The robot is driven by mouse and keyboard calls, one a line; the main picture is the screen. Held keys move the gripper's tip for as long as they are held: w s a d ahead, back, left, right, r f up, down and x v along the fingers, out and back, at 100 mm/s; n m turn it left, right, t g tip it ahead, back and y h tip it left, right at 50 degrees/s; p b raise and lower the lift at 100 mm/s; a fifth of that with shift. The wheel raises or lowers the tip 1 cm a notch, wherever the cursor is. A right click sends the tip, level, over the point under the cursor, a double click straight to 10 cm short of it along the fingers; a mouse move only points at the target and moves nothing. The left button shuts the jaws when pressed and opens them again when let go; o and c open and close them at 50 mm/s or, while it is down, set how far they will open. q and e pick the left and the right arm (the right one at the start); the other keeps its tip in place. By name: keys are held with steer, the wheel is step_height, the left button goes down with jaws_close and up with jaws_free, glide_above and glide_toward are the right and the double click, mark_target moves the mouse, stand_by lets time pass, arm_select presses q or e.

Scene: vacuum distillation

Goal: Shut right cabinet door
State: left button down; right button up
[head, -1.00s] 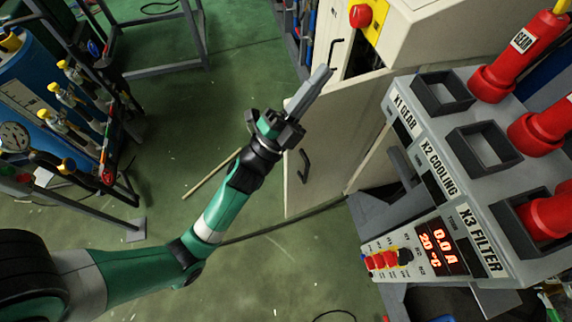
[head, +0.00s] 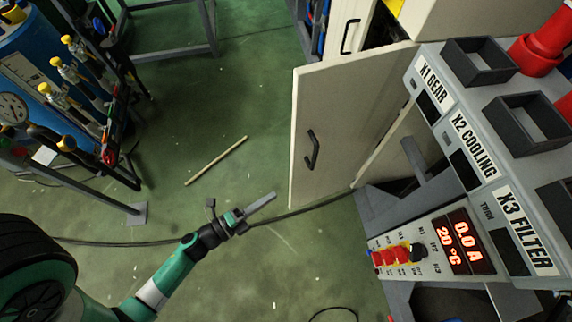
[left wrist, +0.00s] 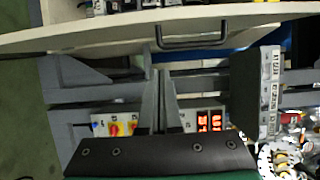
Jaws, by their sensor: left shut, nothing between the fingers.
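The right cabinet door (head: 345,95) is a beige panel with a black bar handle (head: 312,150). It stands open, swung out from the cabinet, with part of the opening visible at its right. In the left wrist view the door edge (left wrist: 100,38) and its handle (left wrist: 192,42) cross the top. My left gripper (head: 268,198) is shut and empty. In the head view it appears low and left of the door's lower corner, apart from the door. Its two fingers (left wrist: 158,78) lie close together in the wrist view. My right gripper is not in view.
A grey control console (head: 440,85) with red displays stands right of the door. Another handled cabinet front (head: 350,30) is behind. A tool rack (head: 85,90) and blue tank (head: 35,55) stand at left. A stick (head: 215,160) and cable (head: 140,243) lie on the green floor.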

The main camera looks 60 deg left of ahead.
arm_select(q)
steer(key=b, duration=0.2)
glide_toward(304, 159)
steer(key=w+d+r, duration=0.1)
steer(key=w+d, duration=0.2)
steer(key=d, duration=0.2)
steer(key=shift+w+a+r+p, duration=0.15)
steer(key=shift+w+a, duration=0.2)
steer(key=shift+a, duration=0.75)
steer(key=shift+w+a+f+p, duration=0.15)
steer(key=shift+w+a, duration=0.15)
steer(key=shift+a, duration=0.75)
steer(key=shift+a+r, duration=0.1)
